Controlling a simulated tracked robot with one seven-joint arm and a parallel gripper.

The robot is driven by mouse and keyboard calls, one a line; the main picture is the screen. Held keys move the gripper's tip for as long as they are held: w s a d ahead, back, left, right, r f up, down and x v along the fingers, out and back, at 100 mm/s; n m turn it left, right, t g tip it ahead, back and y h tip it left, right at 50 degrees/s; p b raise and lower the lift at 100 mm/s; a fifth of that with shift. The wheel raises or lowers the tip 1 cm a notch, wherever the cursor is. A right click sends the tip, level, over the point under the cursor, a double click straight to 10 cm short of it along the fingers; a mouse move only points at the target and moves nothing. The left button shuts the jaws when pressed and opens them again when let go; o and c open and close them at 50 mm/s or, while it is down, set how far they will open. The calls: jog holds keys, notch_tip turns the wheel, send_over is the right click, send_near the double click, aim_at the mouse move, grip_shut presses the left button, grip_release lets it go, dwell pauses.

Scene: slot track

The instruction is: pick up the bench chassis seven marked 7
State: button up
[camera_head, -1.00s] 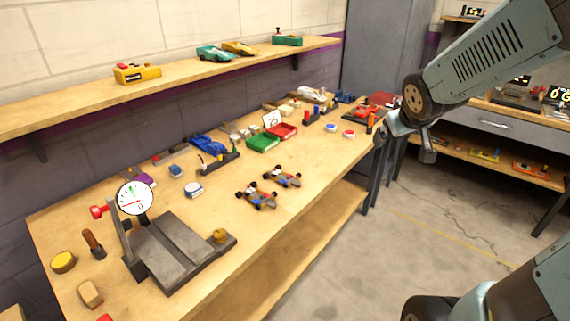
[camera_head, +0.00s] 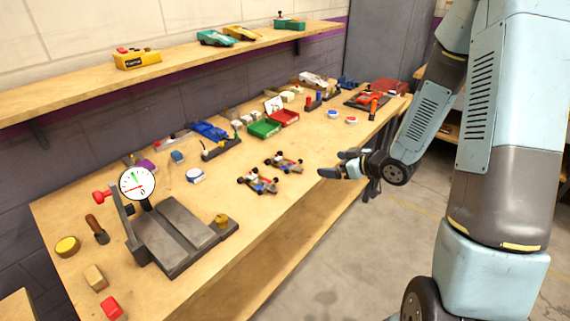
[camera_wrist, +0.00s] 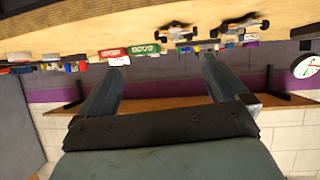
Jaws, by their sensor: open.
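Two small slot-car chassis with dark wheels lie side by side near the bench's front edge. In the head view, one chassis (camera_head: 258,181) is nearer and the other chassis (camera_head: 284,163) is farther along. They also show at the top of the wrist view, one left (camera_wrist: 177,33) and one right (camera_wrist: 240,25). I cannot read a number on either, so I cannot tell which is marked 7. My gripper (camera_head: 338,165) is open and empty, to the right of both, apart from them and off the bench's front edge. Its fingers (camera_wrist: 160,78) point up the wrist view.
The wooden bench (camera_head: 225,262) holds a dial-gauge fixture (camera_head: 172,232) at front left. Behind are a green tray (camera_head: 265,128), a red tray (camera_head: 286,117) and a blue car (camera_head: 208,130). A wall shelf (camera_head: 75,93) runs above. Bench around the chassis is mostly clear.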

aim_at(294, 166)
jog(key=shift+y, duration=0.9)
jog(key=x, duration=0.5)
jog(key=s+f+x, duration=0.1)
jog(key=x, duration=0.4)
jog(key=s+x, duration=0.1)
jog(key=x, duration=0.3)
jog(key=shift+w+a+f, duration=0.3)
jog(key=shift+a+f, duration=0.05)
jog(key=shift+a, duration=0.35)
jog(key=shift+c, duration=0.5)
jog(key=c, duration=0.7)
